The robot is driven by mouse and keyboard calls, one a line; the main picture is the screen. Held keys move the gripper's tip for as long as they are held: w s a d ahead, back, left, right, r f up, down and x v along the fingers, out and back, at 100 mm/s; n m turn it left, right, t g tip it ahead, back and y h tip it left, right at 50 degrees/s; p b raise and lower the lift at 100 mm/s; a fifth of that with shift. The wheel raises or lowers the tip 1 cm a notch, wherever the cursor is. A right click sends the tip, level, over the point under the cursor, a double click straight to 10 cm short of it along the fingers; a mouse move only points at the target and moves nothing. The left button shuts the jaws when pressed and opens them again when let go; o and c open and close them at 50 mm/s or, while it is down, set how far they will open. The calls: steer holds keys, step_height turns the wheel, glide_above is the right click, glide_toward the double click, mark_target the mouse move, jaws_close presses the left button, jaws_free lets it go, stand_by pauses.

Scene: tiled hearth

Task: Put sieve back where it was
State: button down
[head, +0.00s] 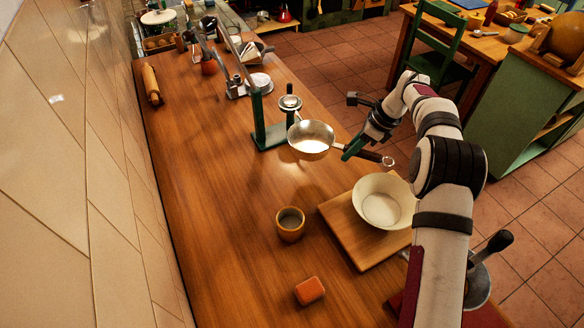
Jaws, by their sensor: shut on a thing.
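The sieve (311,137) is a round, shiny metal bowl with a dark handle (368,155) that points right and ends in a ring. My gripper (352,149) is shut on the handle, close to the bowl, and comes from the upper right. The sieve is roughly level and seems to be above the counter, just right of a green stand (261,122). I cannot tell whether the bowl touches the stand. Part of the handle is hidden behind the gripper's green finger.
A white bowl (366,188) stands on a wooden board (342,226). A tan cup (290,231) and an orange block (309,291) are on the counter (215,215). A small round metal utensil (290,102) is by the stand.

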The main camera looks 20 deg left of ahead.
mark_target(333, 145)
steer(key=shift+n, duration=0.5)
steer(key=a+f, duration=0.1)
steer(key=a, duration=0.1)
steer(key=a+f, duration=0.1)
steer(key=a, duration=0.1)
steer(key=a+f, duration=0.1)
steer(key=shift+w+a, duration=0.2)
steer(key=shift+a, duration=0.2)
step_height(333, 145, down, 7)
steer(key=shift+f, duration=0.1)
steer(key=shift+f, duration=0.1)
steer(key=c, duration=0.6)
jaws_free()
steer(key=shift+c, duration=0.2)
